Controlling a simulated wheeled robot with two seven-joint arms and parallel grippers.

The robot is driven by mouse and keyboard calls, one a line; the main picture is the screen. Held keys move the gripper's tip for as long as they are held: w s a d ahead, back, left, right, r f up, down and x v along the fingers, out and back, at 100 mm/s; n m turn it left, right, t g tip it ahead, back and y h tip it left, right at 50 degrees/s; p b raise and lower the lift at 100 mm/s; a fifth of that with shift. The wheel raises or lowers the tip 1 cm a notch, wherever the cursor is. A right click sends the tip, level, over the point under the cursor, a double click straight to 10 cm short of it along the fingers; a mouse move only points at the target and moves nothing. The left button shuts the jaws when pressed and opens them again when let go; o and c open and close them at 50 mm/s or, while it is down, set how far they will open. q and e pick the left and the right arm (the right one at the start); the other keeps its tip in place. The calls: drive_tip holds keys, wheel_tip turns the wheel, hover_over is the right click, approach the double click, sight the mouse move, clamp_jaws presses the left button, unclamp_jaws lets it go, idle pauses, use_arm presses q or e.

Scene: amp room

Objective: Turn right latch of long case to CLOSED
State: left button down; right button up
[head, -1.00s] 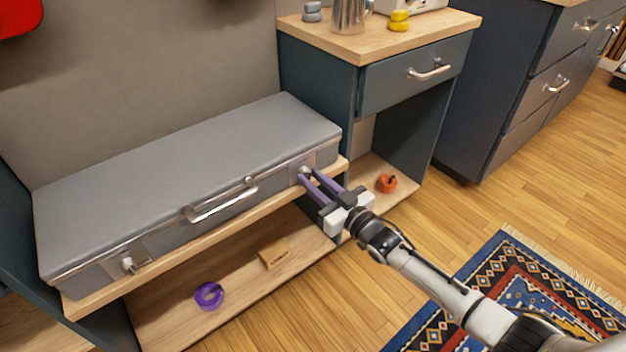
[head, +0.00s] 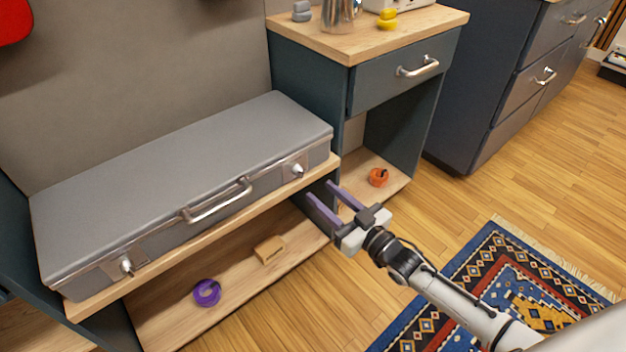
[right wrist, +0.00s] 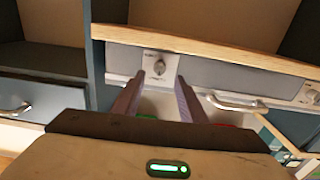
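The long grey case (head: 180,175) lies shut on a wooden shelf. Its right latch (head: 297,169) is a small metal knob on a plate at the right end of the front. My right gripper (head: 320,192) is open and empty, in front of the latch and apart from it. In the right wrist view, the latch (right wrist: 160,66) shows beyond the gap between the two purple fingers (right wrist: 159,88). The knob looks roughly upright there; the plate's small lettering is unreadable. The left latch (head: 126,266) and case handle (head: 215,203) also show. My left gripper is not in view.
The lower shelf (head: 215,265) holds a purple ring-shaped item (head: 207,292) and a small wooden block (head: 269,249). An orange item (head: 378,177) lies in the right-hand bay. A drawer cabinet (head: 400,75) stands right of the case. Floor in front is open, with a patterned rug (head: 480,290).

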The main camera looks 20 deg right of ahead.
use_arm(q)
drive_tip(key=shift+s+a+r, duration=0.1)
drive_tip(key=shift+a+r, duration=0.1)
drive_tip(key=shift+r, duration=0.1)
use_arm(e)
drive_tip(key=v, duration=0.2)
drive_tip(key=shift+s+d, duration=0.1)
drive_tip(key=shift+s, duration=0.25)
